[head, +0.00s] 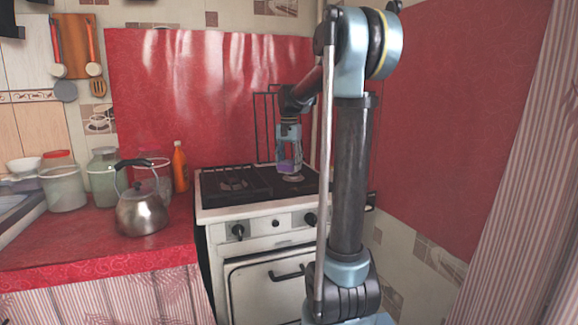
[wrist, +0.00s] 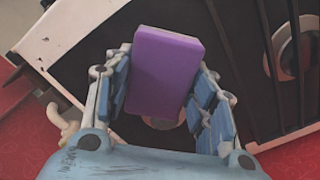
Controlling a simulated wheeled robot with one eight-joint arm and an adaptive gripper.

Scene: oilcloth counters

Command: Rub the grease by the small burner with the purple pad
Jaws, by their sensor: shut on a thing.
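My gripper (head: 289,160) is over the right part of the stove top. In the wrist view my gripper (wrist: 162,90) is shut on the purple pad (wrist: 168,58), a flat block held between its blue-lined fingers. The purple pad also shows in the head view (head: 285,166), low over the stove; I cannot tell whether it touches the surface. A pale round burner (head: 293,178) lies just below it. In the wrist view a burner (wrist: 160,123) is partly hidden by the pad. I cannot make out the grease; the pad and fingers may cover it.
The white stove (head: 262,214) has a black grate (head: 232,183) on its left half. A steel kettle (head: 142,211), glass jars (head: 64,188) and an orange bottle (head: 180,168) stand on the red counter to the left. A red wall panel closes off the right side.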

